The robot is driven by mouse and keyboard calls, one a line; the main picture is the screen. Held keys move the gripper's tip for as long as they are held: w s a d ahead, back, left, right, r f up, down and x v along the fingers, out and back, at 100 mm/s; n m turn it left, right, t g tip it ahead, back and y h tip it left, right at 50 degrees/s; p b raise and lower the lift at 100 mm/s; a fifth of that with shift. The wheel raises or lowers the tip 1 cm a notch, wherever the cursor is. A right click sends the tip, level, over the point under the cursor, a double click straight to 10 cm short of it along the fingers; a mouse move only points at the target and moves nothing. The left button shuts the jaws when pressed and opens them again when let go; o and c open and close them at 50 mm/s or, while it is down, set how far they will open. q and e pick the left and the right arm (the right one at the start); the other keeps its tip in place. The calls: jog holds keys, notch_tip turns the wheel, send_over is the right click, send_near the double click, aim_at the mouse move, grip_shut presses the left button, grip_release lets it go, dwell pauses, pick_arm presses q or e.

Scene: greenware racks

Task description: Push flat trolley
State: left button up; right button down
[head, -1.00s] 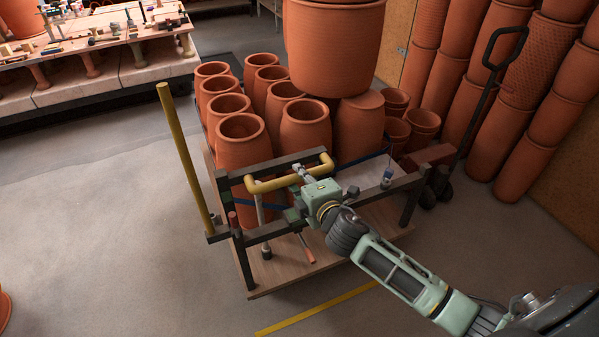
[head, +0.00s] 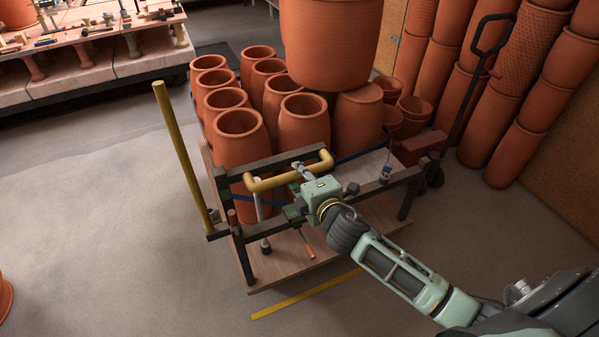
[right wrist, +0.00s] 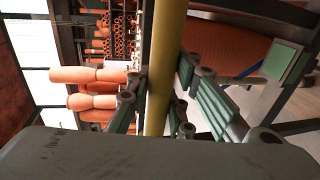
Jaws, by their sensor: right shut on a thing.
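The flat trolley has a wooden deck (head: 285,265) and a dark metal frame at its near end. A yellow handle bar (head: 285,178) runs across the top of that frame. My right gripper (head: 300,178) is shut on this yellow bar. In the right wrist view the yellow bar (right wrist: 165,70) passes between the gripper's fingers (right wrist: 158,92). Several terracotta pots (head: 240,140) stand on the deck, and a very large pot (head: 330,40) rests above the ones at the right. My left gripper is not in view.
A yellow post (head: 181,155) rises at the trolley's left corner. Stacked pots (head: 490,110) and a black pull handle (head: 492,45) stand at the right. A workbench (head: 120,55) with tools is at the back left.

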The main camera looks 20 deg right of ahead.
jog(key=c, duration=1.6)
grip_release()
jog(key=shift+o, duration=0.2)
jog(key=shift+s, duration=0.1)
jog(key=v, duration=1.2)
